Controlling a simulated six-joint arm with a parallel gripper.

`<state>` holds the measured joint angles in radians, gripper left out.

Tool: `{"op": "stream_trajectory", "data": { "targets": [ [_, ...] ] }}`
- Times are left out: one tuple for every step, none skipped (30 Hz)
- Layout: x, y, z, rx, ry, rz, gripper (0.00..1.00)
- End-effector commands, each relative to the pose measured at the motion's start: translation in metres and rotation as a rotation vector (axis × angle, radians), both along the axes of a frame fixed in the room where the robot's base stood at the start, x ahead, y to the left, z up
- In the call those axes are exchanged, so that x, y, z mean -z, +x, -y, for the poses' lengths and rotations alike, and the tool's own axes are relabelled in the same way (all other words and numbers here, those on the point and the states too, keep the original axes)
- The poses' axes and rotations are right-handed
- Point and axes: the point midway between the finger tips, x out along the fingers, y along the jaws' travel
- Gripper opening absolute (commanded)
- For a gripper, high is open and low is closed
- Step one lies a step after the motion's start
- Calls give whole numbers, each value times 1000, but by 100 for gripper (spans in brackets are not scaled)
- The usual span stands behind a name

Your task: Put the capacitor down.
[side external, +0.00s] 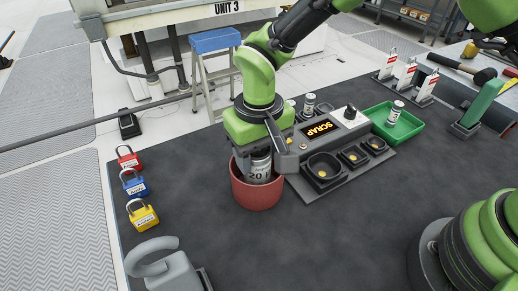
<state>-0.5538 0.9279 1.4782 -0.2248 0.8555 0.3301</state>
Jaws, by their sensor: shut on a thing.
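My gripper (262,151) points down over the red round bin (257,194) in the middle of the dark mat. It is shut on a silver capacitor (260,172) with "20" readable on its label. The capacitor is upright, with its lower part hidden behind the bin's front wall. I cannot tell whether it touches the bin's floor. A smaller capacitor (309,104) stands at the back of the grey tester panel (294,176), and another (395,112) stands in the green tray (412,126).
A "SCRAP" display (318,128) and several black cups sit right of the bin. Red (128,158), blue (134,184) and yellow (143,217) padlocks lie along the mat's left edge. A grey clamp-like tool (165,262) is at front left. The front middle of the mat is clear.

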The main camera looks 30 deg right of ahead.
Motion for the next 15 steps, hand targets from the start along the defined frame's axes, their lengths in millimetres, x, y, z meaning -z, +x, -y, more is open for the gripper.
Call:
{"op": "stream_trajectory", "data": {
  "targets": [
    [2, 0, 0, 0, 0, 0, 24],
    [3, 0, 0, 0, 0, 0, 24],
    [4, 0, 0, 0, 0, 0, 24],
    [5, 0, 0, 0, 0, 0, 24],
    [6, 0, 0, 0, 0, 0, 24],
    [6, 0, 0, 0, 0, 0, 24],
    [7, 0, 0, 0, 0, 0, 24],
    [6, 0, 0, 0, 0, 0, 24],
    [7, 0, 0, 0, 0, 0, 56],
    [7, 0, 0, 0, 0, 0, 62],
    [7, 0, 0, 0, 0, 0, 69],
    [7, 0, 0, 0, 0, 0, 79],
    [6, 0, 0, 0, 0, 0, 79],
    [6, 0, 0, 0, 0, 0, 79],
    [6, 0, 0, 0, 0, 0, 79]
  ]
}}
